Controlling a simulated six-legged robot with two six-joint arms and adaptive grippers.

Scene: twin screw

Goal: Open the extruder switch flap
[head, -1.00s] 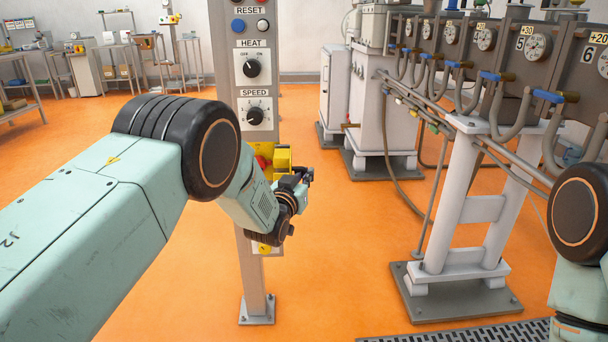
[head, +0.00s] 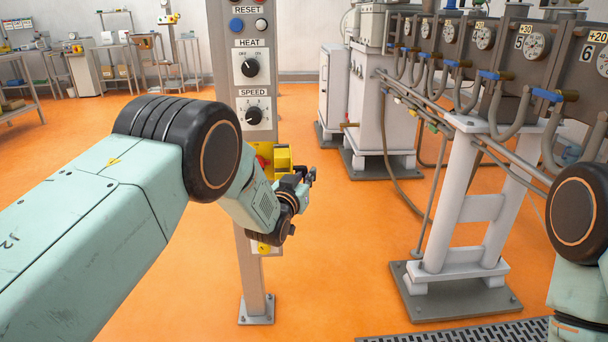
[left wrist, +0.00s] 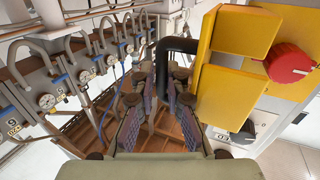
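The yellow switch flap (head: 283,157) juts from the right side of the grey post, just below the SPEED dial. In the left wrist view, its yellow plates (left wrist: 238,30) fill the right side, beside a red knob (left wrist: 289,63). A black bent bar (left wrist: 178,44) reaches from the plates' left edge toward my fingers. My left gripper (left wrist: 160,105) has its fingers apart, with the bar's lower end between or just beyond them; contact cannot be told. My right gripper is out of view.
The grey post (head: 256,285) stands on a bolted foot and carries the HEAT dial (head: 250,67) and SPEED dial (head: 253,115). A machine with gauges and hoses stands right, on a white support frame (head: 462,205). Orange floor between is open.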

